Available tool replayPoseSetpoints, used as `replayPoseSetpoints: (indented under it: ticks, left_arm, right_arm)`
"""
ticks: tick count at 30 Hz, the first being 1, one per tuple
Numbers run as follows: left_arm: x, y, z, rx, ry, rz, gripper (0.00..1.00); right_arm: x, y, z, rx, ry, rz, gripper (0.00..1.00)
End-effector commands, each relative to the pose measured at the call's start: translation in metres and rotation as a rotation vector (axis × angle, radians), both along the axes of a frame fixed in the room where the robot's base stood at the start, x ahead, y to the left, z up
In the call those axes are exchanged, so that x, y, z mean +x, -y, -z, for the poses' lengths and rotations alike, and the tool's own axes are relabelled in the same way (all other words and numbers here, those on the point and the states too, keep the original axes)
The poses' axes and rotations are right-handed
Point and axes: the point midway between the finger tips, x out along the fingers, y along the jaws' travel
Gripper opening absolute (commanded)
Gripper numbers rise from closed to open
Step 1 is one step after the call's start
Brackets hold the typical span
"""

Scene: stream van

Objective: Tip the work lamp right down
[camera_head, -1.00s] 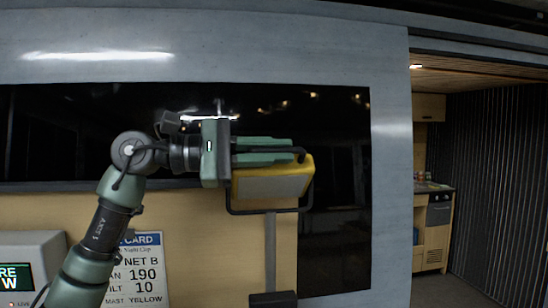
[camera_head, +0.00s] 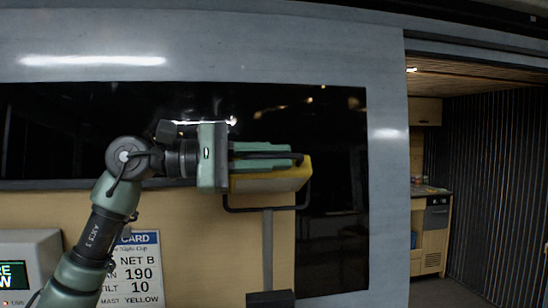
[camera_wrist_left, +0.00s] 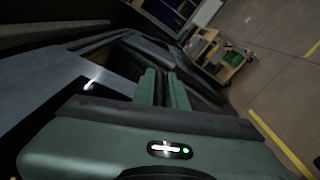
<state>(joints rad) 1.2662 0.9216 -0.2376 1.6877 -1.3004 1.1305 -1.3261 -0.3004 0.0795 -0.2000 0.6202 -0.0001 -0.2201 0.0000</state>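The work lamp (camera_head: 270,183) has a yellow body and a grey face. It hangs in a black bracket (camera_head: 262,209) on a grey post (camera_head: 267,250), and in the head view its face is tilted steeply downward. My left gripper (camera_head: 292,156) lies along the lamp's top, fingers pointing right. Its two green fingers sit close together on a dark bar, apparently the lamp's handle. In the left wrist view the fingers (camera_wrist_left: 163,88) show with only a narrow gap; the lamp is hard to make out there. My right gripper is out of view.
A dark window (camera_head: 335,235) fills the wall behind the lamp. A card sign (camera_head: 142,275) and a grey box with a screen (camera_head: 30,250) are at lower left. A doorway at right opens onto a wooden cabinet (camera_head: 432,235).

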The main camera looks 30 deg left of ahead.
Motion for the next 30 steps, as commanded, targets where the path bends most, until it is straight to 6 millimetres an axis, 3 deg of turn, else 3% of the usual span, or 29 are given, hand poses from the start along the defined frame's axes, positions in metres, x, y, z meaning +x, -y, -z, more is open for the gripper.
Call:
replayPoseSetpoints:
  ticks: [2, 13, 24, 30]
  left_arm:
    - [0.0, 0.0, 0.001, 0.002, -0.003, 0.0, 0.33]
    - [-0.002, -0.004, 0.002, 0.0, -0.001, -0.001, 0.33]
    - [-0.036, -0.051, 0.003, -0.001, -0.002, -0.004, 0.33]
    - [-0.046, -0.062, 0.002, 0.001, -0.002, -0.001, 0.33]
  right_arm:
    - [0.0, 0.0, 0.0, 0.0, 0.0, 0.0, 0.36]
    - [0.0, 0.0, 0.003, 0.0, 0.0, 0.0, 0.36]
    - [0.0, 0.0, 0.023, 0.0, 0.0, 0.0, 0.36]
    - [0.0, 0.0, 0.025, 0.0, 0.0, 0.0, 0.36]
